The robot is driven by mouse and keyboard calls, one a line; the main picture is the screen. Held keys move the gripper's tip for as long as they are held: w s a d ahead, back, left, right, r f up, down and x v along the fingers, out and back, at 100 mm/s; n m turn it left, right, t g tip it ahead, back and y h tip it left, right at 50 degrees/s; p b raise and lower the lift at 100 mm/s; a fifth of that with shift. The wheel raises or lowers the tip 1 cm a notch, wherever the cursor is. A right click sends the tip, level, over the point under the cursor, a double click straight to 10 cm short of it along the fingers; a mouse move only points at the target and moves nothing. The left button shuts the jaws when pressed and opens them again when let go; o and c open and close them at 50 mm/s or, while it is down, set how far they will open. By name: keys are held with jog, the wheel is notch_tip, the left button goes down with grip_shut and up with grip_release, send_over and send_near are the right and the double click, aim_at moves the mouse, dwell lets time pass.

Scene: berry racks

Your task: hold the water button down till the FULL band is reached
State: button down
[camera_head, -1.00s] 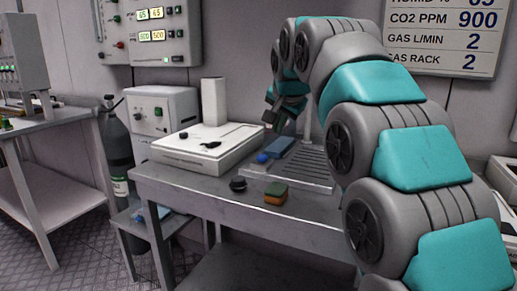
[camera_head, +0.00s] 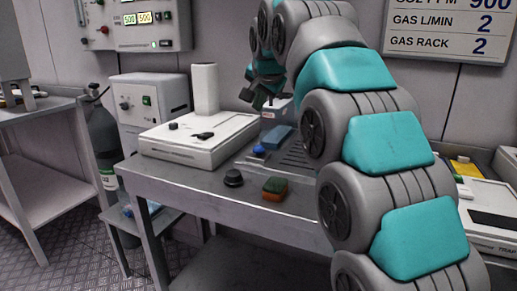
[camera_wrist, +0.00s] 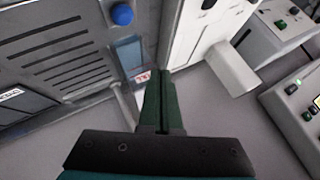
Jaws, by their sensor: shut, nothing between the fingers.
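A round blue button (camera_head: 259,149) sits at the left side of a slotted drain tray (camera_head: 296,160) on the bench. It also shows at the top of the wrist view (camera_wrist: 122,14). Behind it is a blue block-shaped part (camera_head: 278,138), with a pale container bearing a small red mark (camera_head: 268,114) beside it. The wrist view shows a blue panel (camera_wrist: 130,54) with a red label near my fingertips. My gripper (camera_head: 252,98) is shut and empty, in the air above the back of the bench, apart from the button. I cannot read a FULL band or water level.
A white flat device (camera_head: 200,137) and a white cylinder (camera_head: 205,88) stand left of the tray. A black knob-like object (camera_head: 233,178) and a green-orange sponge (camera_head: 275,188) lie at the front edge. A gas bottle (camera_head: 103,140) stands left of the bench.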

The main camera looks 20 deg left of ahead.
aim_at(259, 149)
jog(key=shift+f+b, duration=2.8)
jog(key=shift+f, duration=1.2)
jog(key=shift+f, duration=0.4)
jog(key=shift+f+b, duration=0.45)
jog(key=shift+f, duration=0.1)
dwell(3.0)
